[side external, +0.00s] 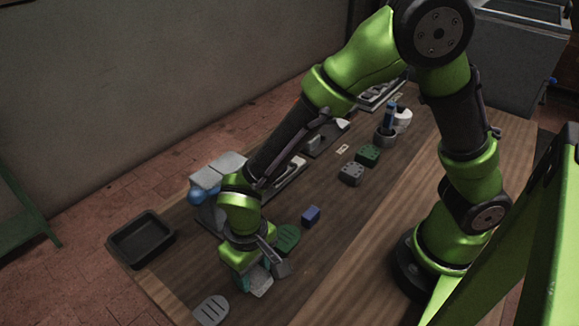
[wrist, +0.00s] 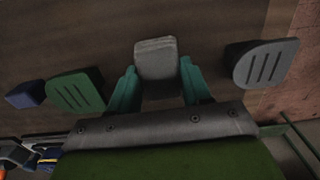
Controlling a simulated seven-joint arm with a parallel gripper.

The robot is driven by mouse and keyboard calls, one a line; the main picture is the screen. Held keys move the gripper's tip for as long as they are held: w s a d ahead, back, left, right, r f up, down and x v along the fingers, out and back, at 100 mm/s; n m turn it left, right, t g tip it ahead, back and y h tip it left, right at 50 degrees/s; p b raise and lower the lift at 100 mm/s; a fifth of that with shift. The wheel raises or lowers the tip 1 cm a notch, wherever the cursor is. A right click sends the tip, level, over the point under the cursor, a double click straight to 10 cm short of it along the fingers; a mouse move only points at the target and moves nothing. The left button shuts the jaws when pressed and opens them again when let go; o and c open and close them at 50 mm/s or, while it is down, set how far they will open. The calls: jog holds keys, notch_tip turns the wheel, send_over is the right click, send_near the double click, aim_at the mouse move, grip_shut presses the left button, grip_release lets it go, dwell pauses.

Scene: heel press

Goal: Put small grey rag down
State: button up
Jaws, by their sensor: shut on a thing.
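The small grey rag (wrist: 156,58) is a pale grey, folded-looking piece between the two teal fingers of my gripper (wrist: 158,80) in the wrist view. My gripper is shut on it, with a finger against each side. In the side view my gripper (side external: 260,279) is low over the near left part of the wooden table, and the rag (side external: 260,289) shows pale at its fingertips. Whether the rag touches the table is hard to tell.
A grey slotted pad (side external: 211,310) and a green slotted pad (side external: 288,239) lie on either side of my gripper. A blue block (side external: 311,215) lies beyond. A black tray (side external: 142,240) sits at the left edge. Grey (side external: 351,174) and green blocks (side external: 368,155) stand farther back.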

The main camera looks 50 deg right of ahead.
aim_at(253, 272)
jog(key=shift+f, duration=0.1)
jog(key=o, duration=0.9)
notch_tip(253, 272, up, 12)
jog(key=shift+s+d+r+m+t+y, duration=0.5)
jog(key=shift+d+r+t, duration=1.05)
jog(key=shift+d, duration=1.85)
jog(key=shift+s+d+r+m+t+y, duration=0.15)
jog(key=shift+s+d+r+m+t, duration=0.65)
jog(key=shift+d+r, duration=2)
jog(key=shift+s+d+r+m+t+y, duration=0.5)
jog(key=shift+d+r+t, duration=0.8)
jog(key=shift+d, duration=2.65)
jog(key=shift+s+r, duration=0.1)
